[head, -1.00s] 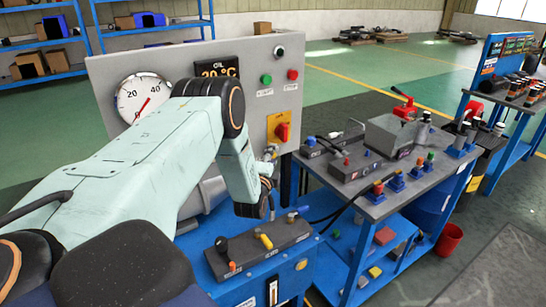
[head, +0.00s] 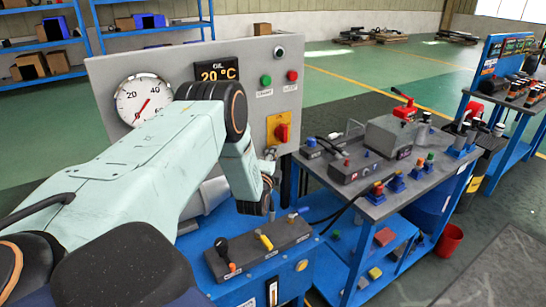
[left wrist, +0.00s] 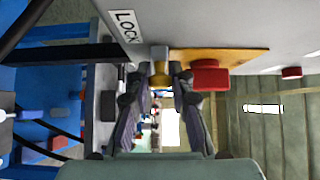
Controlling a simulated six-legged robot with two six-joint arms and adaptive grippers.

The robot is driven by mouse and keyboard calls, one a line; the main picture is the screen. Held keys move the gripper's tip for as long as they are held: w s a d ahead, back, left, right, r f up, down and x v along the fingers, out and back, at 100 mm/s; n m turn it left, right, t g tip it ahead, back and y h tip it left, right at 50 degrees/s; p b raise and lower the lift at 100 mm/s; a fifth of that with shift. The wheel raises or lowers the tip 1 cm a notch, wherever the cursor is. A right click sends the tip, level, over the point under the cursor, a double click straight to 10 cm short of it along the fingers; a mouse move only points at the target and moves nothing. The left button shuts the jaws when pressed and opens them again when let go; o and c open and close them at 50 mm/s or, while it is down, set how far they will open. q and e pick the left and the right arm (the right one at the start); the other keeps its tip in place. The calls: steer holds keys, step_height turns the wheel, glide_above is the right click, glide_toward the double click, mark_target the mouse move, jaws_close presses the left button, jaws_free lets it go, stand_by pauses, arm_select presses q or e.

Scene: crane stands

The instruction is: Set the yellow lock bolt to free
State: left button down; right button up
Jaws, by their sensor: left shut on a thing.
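The lock bolt shows in the left wrist view as a short brass-yellow knob (left wrist: 160,76) sticking out from the grey panel, beside a white label reading LOCK. My left gripper (left wrist: 160,88) has its two dark fingers on either side of the knob and is shut on it. In the head view my left gripper (head: 268,178) is at the panel's lower right edge, below the orange plate. There the bolt is mostly hidden by the gripper, so its exact position cannot be told. My right gripper is not in view.
A red rotary switch (head: 282,132) on an orange plate sits just above the gripper. A grey control box (head: 258,248) with levers stands below it. A blue bench (head: 375,200) with buttons and a vice is to the right.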

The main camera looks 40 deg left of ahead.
mark_target(264, 152)
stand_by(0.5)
arm_select(q)
steer(key=s+p, duration=0.1)
steer(key=s, duration=0.1)
steer(key=s+a+p, duration=0.1)
steer(key=shift+s+a+r+p, duration=0.1)
steer(key=shift+s+r+p, duration=0.05)
steer(key=shift+s+p, duration=0.2)
steer(key=shift+s+a, duration=0.2)
steer(key=shift+s, duration=0.3)
steer(key=shift+d, duration=0.1)
steer(key=c, duration=1.7)
jaws_free()
steer(key=o, duration=0.5)
steer(key=shift+s, duration=0.15)
